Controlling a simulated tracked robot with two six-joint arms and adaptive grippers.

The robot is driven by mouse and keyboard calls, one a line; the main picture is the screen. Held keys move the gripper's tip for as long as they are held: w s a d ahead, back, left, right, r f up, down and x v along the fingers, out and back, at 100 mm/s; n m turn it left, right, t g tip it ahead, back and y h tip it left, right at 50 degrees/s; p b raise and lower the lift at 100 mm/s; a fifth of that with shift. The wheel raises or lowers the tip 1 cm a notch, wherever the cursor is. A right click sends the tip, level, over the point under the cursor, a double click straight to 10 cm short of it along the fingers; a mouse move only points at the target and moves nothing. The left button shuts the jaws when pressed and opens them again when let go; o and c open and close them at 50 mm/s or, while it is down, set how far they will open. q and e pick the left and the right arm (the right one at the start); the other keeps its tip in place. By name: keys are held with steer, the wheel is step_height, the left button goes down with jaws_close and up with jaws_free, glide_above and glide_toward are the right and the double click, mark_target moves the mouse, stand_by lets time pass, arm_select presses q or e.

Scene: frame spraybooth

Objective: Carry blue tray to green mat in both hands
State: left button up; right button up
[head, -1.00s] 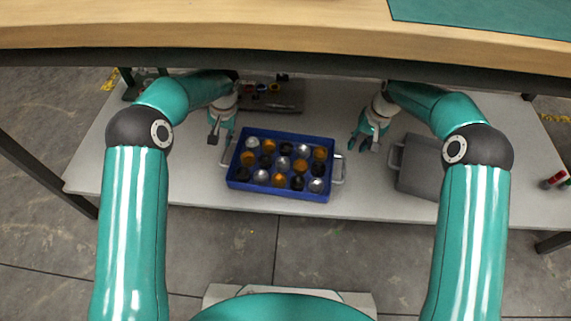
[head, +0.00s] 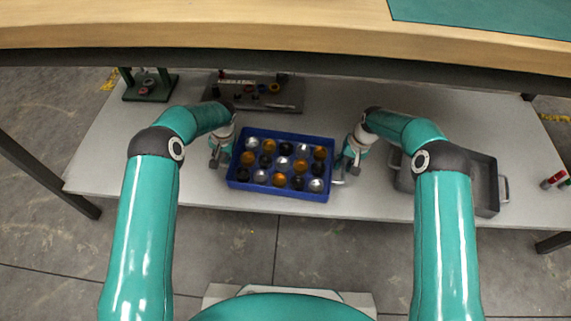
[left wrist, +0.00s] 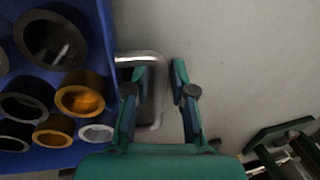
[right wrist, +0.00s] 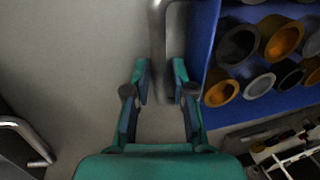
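The blue tray (head: 282,193) stands on the lower grey shelf, filled with rows of silver, orange and black rings. My left gripper (head: 216,163) is at its left end. In the left wrist view its open fingers (left wrist: 158,85) have the bar of the tray's metal handle (left wrist: 158,98) between them. My right gripper (head: 347,172) is at the right end. In the right wrist view its open fingers (right wrist: 160,82) have the other handle (right wrist: 157,40) between them. The green mat (head: 490,18) lies on the wooden bench top at the upper right.
The wooden bench (head: 250,30) overhangs the back of the shelf (head: 130,160). A grey tray (head: 488,185) stands right of the blue tray, close to my right arm. A dark board with small parts (head: 285,98) and a green stand (head: 150,88) are behind. Red and green items (head: 553,180) lie at far right.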

arm_select(q)
steer(key=shift+c, duration=0.3)
arm_select(e)
steer(key=shift+c, duration=0.3)
arm_select(q)
jaws_close()
arm_select(e)
jaws_close()
